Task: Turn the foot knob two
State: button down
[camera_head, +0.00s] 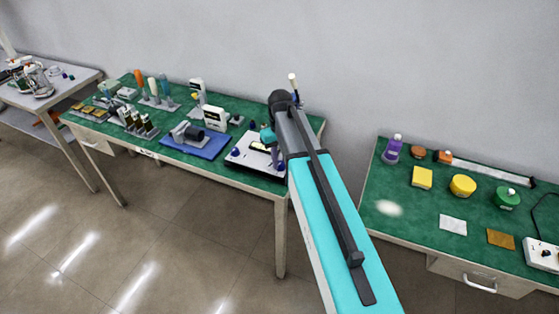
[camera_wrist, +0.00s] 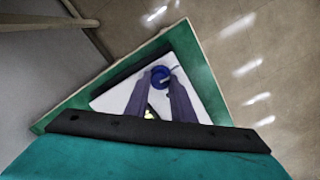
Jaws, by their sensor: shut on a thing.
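A white plate-like unit (camera_head: 247,163) with a dark edge sits at the right end of the green bench. Blue foot knobs show at its corners, one at the front left (camera_head: 235,152). In the wrist view, a blue foot knob (camera_wrist: 160,74) stands at a corner of the white plate (camera_wrist: 112,98). My gripper (camera_wrist: 159,82) reaches down over the plate, its two fingers shut on this knob. The fingers partly cover the knob's sides. In the head view my arm hides the gripped knob and the fingertips. I cannot read any number on the knob.
A blue mat (camera_head: 195,147) with a dark motor-like pump lies left of the unit. White upright devices (camera_head: 215,118) stand behind it. The green bench's edge is close to the gripped knob. A second green bench (camera_head: 390,222) stands to the right, across a gap.

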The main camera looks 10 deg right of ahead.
aim_at(280, 163)
jog(key=shift+n, duration=0.5)
jog(key=c, duration=1.5)
grip_release()
jog(key=shift+r, duration=0.15)
jog(key=shift+r+b, duration=1.45)
jog(key=shift+r, duration=5.35)
jog(key=shift+f, duration=0.1)
